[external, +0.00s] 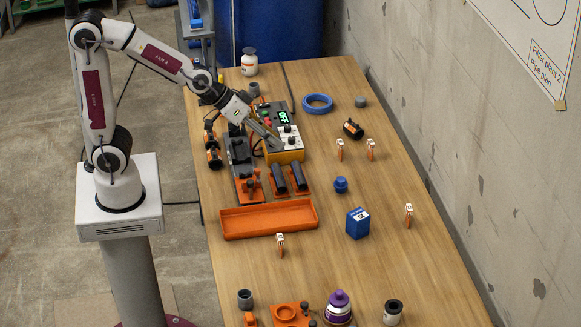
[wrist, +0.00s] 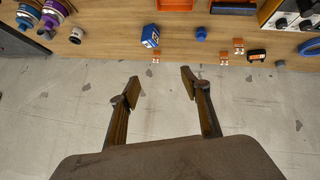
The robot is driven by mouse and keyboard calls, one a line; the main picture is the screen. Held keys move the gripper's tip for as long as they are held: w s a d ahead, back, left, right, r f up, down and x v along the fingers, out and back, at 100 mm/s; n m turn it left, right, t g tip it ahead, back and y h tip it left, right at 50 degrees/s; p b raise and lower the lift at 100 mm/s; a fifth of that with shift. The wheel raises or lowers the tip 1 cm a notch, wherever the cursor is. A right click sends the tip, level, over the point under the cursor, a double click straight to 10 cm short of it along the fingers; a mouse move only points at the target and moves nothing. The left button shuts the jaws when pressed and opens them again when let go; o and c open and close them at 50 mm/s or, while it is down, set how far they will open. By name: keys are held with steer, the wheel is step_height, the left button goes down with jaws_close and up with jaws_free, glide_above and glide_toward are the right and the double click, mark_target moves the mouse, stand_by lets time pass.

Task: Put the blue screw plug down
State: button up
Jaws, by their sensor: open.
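The blue screw plug (external: 341,185) stands on the wooden table, right of the orange tray and behind the blue box. It also shows small near the top of the wrist view (wrist: 201,34). My gripper (external: 272,143) is in front of or above the control box in the external view, well left of the plug. In the wrist view my gripper (wrist: 160,82) has its two fingers spread apart with nothing between them. The plug is apart from the fingers.
The control box (external: 283,156) with a green display is close to my gripper. An orange tray (external: 268,233), a blue box (external: 357,223), a blue ring (external: 317,103) and several small orange-and-white clips stand around. Bare tabletop lies right of the plug, towards the wall.

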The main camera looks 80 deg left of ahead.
steer(key=s+a+r+g+y, duration=0.1)
steer(key=s+a, duration=0.3)
steer(key=s, duration=0.7)
steer(key=s+a+r+m+g+y, duration=0.1)
steer(key=s+a, duration=0.4)
steer(key=s, duration=0.7)
steer(key=shift+s+m+g, duration=0.15)
steer(key=shift+m+g, duration=0.15)
steer(key=shift+g, duration=0.4)
